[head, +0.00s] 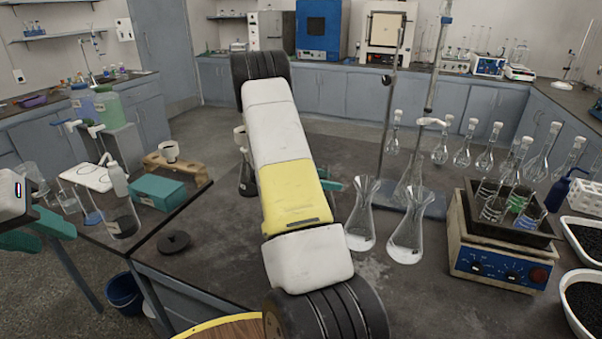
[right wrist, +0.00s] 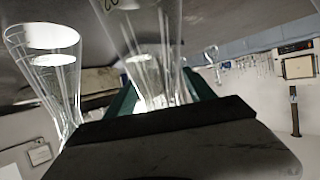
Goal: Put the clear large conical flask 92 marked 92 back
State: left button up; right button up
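Two clear conical flasks stand close together on the dark bench in the head view, a left one (head: 361,222) and a right one (head: 407,236). I cannot read a number on either. My right arm crosses the middle of the head view and hides most of my right gripper; a green finger part shows beside the left flask's top. In the right wrist view, a clear flask (right wrist: 150,45) with a partly cut-off marking is between my right gripper's green fingers (right wrist: 160,88); contact is unclear. Another flask (right wrist: 50,75) is to its left. My left gripper (head: 40,230) is open and empty at the left edge.
A retort stand (head: 385,125) and more glassware are behind the flasks. A hotplate (head: 500,262) with beakers stands to the right, with several round flasks behind. White trays (head: 568,315) are at the right edge. A black disc (head: 173,242) lies on the left bench area.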

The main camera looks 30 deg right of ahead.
jog(key=shift+r, duration=0.15)
jog(key=v, duration=1.2)
